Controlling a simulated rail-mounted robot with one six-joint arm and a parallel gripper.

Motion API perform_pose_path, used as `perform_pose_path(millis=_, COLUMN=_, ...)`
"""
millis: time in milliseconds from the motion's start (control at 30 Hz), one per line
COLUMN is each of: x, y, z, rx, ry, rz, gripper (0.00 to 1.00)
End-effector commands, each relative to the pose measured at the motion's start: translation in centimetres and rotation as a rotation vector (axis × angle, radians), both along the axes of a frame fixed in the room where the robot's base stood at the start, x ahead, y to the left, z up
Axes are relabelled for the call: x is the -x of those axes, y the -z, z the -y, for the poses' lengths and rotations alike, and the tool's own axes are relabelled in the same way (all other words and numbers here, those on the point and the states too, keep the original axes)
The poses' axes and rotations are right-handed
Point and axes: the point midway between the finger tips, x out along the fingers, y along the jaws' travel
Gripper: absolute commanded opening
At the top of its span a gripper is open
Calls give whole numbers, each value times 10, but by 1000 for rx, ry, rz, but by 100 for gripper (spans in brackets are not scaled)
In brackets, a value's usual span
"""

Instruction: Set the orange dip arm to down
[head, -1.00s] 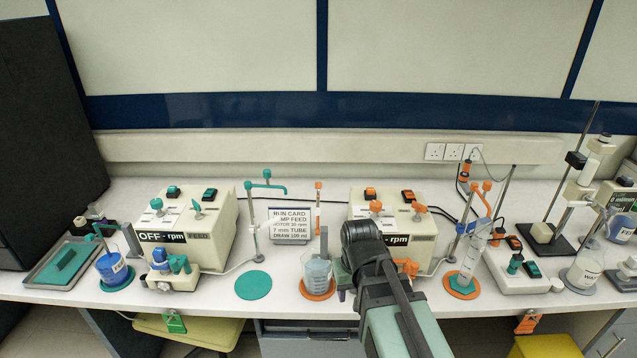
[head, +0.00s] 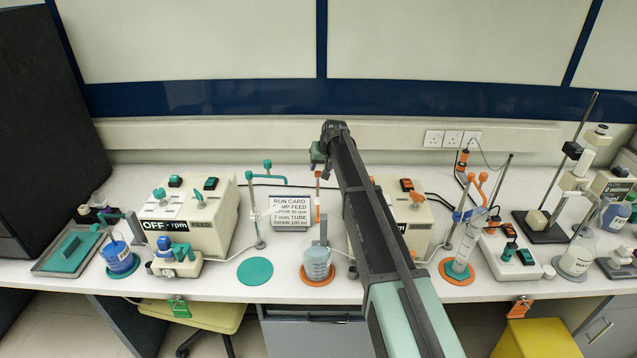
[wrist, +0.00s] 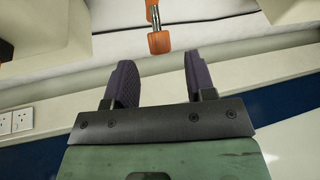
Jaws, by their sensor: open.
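A slim upright with orange fittings (head: 317,190) stands behind a beaker (head: 317,262) on an orange disc; I take it for the orange dip arm, though its tilt is unclear. In the wrist view an orange-capped metal rod (wrist: 158,40) lies just beyond the gap between my fingers, apart from both. My gripper (head: 319,168) is open and empty, high at the back of the bench, close to the upright's top. My arm hides part of the orange-trimmed pump behind it.
A run card (head: 290,213) and a teal-armed stand (head: 266,190) are left of the upright. Another orange-armed stand (head: 468,195) with a cylinder is at right. The off pump (head: 190,215) is at left. The back wall is close behind my gripper.

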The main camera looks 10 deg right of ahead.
Motion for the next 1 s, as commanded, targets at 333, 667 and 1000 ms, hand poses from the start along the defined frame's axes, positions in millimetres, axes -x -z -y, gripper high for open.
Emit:
perform_pose_path(millis=333, x=-16, y=39, z=-7, rx=0, ry=1, rz=0, gripper=50)
perform_pose_path(millis=667, x=-16, y=38, z=-7, rx=0, ry=0, rz=-1, gripper=18)
perform_pose_path(millis=1000, x=-15, y=38, z=-6, rx=1, ry=1, rz=1, gripper=0)
